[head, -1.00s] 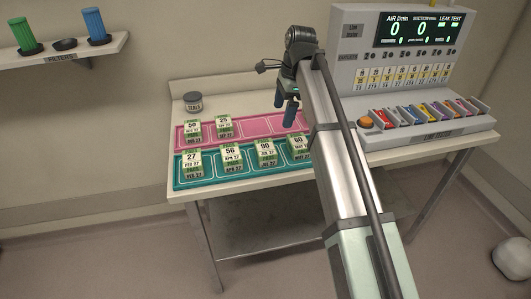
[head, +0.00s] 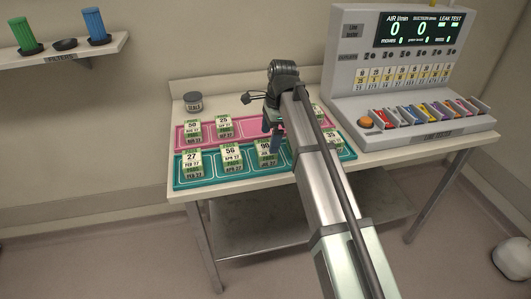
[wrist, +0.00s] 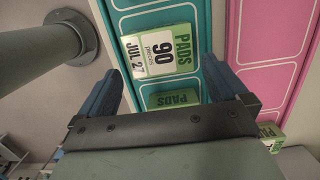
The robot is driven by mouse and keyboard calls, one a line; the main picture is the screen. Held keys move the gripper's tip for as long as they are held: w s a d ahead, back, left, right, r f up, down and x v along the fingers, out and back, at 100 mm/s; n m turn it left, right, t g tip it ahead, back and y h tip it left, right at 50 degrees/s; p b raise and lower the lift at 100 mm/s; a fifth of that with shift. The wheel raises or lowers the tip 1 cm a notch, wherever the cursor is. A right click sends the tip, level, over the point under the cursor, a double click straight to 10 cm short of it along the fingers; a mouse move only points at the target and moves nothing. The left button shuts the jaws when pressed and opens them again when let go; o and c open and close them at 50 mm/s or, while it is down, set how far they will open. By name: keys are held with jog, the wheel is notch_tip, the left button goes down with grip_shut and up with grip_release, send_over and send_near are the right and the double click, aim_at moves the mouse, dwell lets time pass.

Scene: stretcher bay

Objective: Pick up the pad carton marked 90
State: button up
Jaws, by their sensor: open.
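The pad carton marked 90 (head: 265,150) is a small green and white box on the teal tray (head: 222,183). In the wrist view, the same carton (wrist: 160,48) lies ahead of my gripper, its label reading 90 and JUL 27. My gripper (head: 272,138) is just above and beside it in the head view and partly covers its right side. The carton is beyond the fingertips.
Cartons marked 27 (head: 192,162) and 56 (head: 231,158) stand to the left on the teal tray. Cartons marked 50 (head: 193,130) and 25 (head: 223,127) stand on the pink tray. A tester console (head: 400,70) fills the right. A jar (head: 193,101) stands at the back left.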

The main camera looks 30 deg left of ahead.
aim_at(266, 147)
jog(key=shift+s+a+f, duration=0.2)
jog(key=shift+f, duration=0.65)
jog(key=shift+s+a+f, duration=0.15)
jog(key=shift+f, duration=0.65)
jog(key=shift+s+a+f, duration=0.2)
jog(key=shift+f, duration=0.65)
jog(key=shift+c, duration=0.4)
jog(key=c, duration=0.7)
